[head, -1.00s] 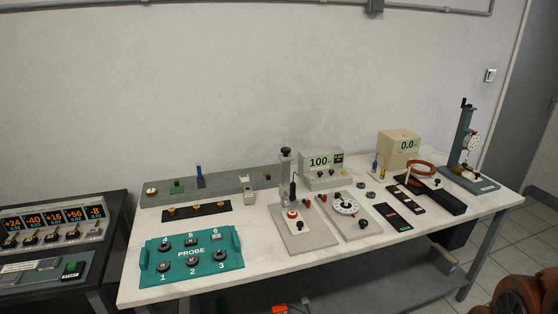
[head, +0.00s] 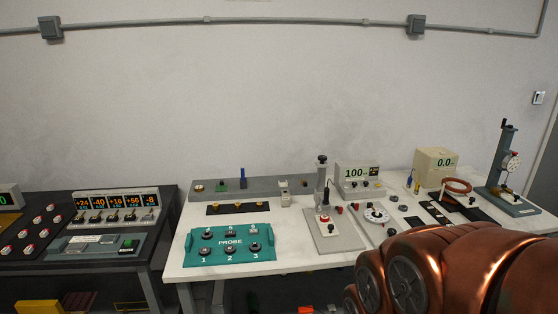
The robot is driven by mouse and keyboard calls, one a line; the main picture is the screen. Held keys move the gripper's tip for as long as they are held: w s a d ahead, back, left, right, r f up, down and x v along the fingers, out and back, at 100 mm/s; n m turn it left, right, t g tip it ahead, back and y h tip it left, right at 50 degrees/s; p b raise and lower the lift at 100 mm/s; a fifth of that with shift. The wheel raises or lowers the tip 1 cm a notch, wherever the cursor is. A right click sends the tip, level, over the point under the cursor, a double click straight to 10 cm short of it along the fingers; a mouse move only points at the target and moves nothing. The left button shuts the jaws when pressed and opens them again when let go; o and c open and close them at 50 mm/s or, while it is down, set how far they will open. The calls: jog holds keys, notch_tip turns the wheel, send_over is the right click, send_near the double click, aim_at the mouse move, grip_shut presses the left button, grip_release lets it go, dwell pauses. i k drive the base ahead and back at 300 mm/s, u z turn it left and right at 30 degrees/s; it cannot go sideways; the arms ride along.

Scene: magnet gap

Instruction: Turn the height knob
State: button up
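A small stand with an upright clear column (head: 322,184) stands on a grey base plate (head: 335,241) near the middle of the white table. A black knob (head: 322,159) caps this column. A taller grey stand (head: 502,158) with a round dial gauge (head: 513,162) is at the far right end of the table. It has a dark part at its top (head: 508,123). No readable label shows which knob is the height knob. My copper-coloured arm fills the lower right and hides the table's front right part. My gripper is not in view.
A teal PROBE tray (head: 230,259) lies at the table's front left. A meter reading 100 (head: 357,175) and a beige box reading 0.0 (head: 436,165) stand behind. A red-brown coil (head: 457,187) is near the right. A dark bench (head: 70,275) with displays is at left.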

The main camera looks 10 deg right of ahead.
aim_at(323, 158)
jog(key=u, duration=0.05)
jog(key=i, duration=1.5)
